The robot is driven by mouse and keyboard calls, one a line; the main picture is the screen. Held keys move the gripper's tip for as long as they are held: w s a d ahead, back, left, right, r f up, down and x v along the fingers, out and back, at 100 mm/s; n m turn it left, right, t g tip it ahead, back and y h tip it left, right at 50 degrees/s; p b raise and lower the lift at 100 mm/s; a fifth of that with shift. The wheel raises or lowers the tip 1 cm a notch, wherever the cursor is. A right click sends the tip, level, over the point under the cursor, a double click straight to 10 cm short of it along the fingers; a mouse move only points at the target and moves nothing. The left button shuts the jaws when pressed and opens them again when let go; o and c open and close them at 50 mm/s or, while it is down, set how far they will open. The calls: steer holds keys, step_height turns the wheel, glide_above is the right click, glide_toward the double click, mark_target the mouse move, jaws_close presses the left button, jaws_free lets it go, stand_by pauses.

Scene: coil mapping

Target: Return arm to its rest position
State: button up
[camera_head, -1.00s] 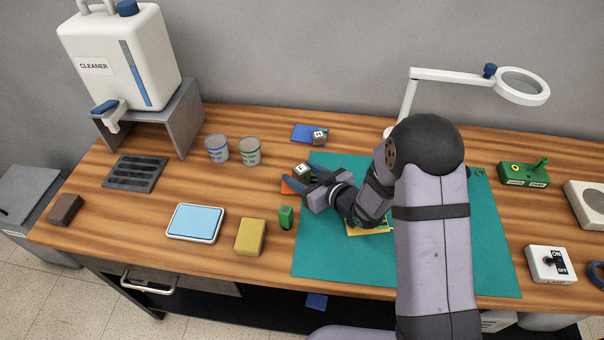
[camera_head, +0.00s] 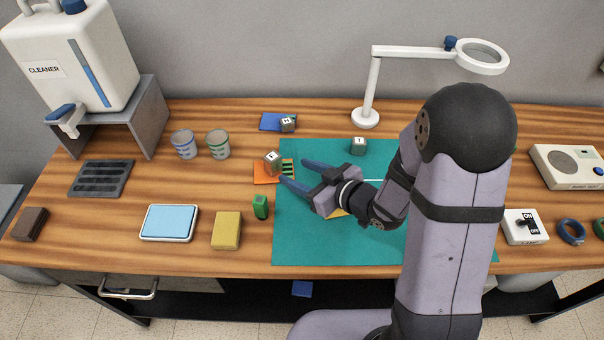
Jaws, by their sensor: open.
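My gripper (camera_head: 294,172) is open and empty, its two blue fingers pointing left over the left edge of the teal mat (camera_head: 300,245). A grey cube (camera_head: 272,162) with a white marked top sits on the orange card (camera_head: 266,178), just left of the fingertips and apart from them. A third grey cube (camera_head: 358,146) stands on the mat behind my gripper. A yellow card (camera_head: 338,213) on the mat is mostly hidden by my wrist. My arm covers the right part of the mat.
A green block (camera_head: 260,206), a yellow sponge (camera_head: 227,230) and a blue-topped tray (camera_head: 169,222) lie left of the mat. Two cups (camera_head: 218,144) stand behind. The magnifier lamp (camera_head: 366,118) stands at the back. A switch box (camera_head: 525,227) sits right of my arm.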

steer(key=shift+s+d+r, duration=0.15)
steer(key=shift+s+d, duration=0.1)
stand_by(0.3)
